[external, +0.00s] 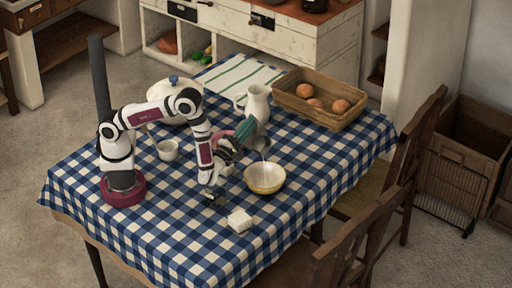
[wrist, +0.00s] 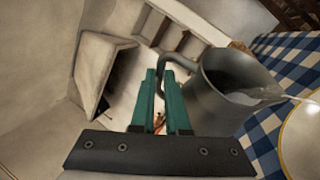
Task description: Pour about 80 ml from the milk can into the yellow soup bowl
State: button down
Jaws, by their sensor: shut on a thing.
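The grey milk can (external: 262,144) is held tilted above the yellow soup bowl (external: 264,182). My gripper (wrist: 166,72), with teal fingers, is shut on the can's handle (wrist: 180,62). In the wrist view, the can (wrist: 212,100) tips to the right with white milk (wrist: 242,98) at its lip, and a white stream reaches toward the bowl (wrist: 290,140). In the external view, a thin white stream falls from the lip into the bowl. The bowl stands upright on the checked cloth; its milk level is hard to tell.
A white jug (external: 257,103) stands behind the can, and a wooden basket (external: 345,122) with several round brown items is at the back right. A white cup (external: 168,151) is at the left. A white block (external: 240,220) lies in front of the bowl.

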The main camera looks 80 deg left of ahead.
jog(key=shift+w+d+r+m+t, duration=0.1)
jog(key=shift+d+r+m+t, duration=0.2)
jog(key=shift+d+m, duration=0.15)
jog(key=shift+a+r, duration=0.15)
jog(key=shift+a, duration=0.15)
jog(key=shift+a+r+m, duration=0.1)
jog(key=shift+a+m, duration=0.15)
jog(key=shift+a, duration=0.1)
jog(key=shift+w+d+r+m+t, duration=0.2)
jog(key=shift+d+r+m+t, duration=0.15)
jog(key=shift+r+m+t, duration=0.4)
dwell(0.7)
jog(key=a+f+n+g, duration=0.1)
jog(key=n, duration=0.1)
jog(key=s+a+f+n+g, duration=0.1)
jog(key=a+f, duration=0.1)
jog(key=a+f+n+g, duration=0.1)
jog(key=a+n+g, duration=0.1)
jog(key=shift+s+f+n, duration=0.35)
jog(key=shift+s, duration=0.05)
jog(key=shift+s+a+f+n+g, duration=0.15)
jog(key=shift+a+f+n, duration=0.1)
jog(key=shift+f+n, duration=0.2)
jog(key=shift+a+f+n+g, duration=0.1)
jog(key=shift+a+f+n, duration=0.2)
jog(key=shift+f, duration=0.2)
dwell(0.4)
